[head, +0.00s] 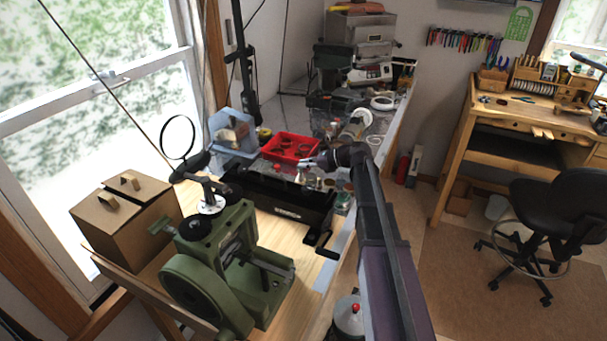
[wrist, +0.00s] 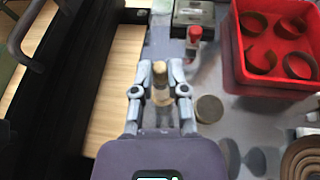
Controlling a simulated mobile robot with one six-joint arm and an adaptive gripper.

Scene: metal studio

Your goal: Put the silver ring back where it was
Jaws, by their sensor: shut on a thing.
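My gripper (wrist: 158,92) is shut on a small, pale tan and greyish cylindrical piece (wrist: 160,72), which stands between the fingertips in the wrist view. I cannot tell whether this piece is the silver ring. In the head view my gripper (head: 312,162) is over the bench, just right of the red tray (head: 290,136). The piece is too small to make out there. No other thing shows clearly as a silver ring.
The red tray (wrist: 237,62) holds several dark curved pieces. A small red-capped bottle (wrist: 194,42) and a round grey disc (wrist: 209,109) are near my gripper. A long black machine (head: 285,195) and a green machine (head: 225,265) stand in front. Clutter fills the bench behind.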

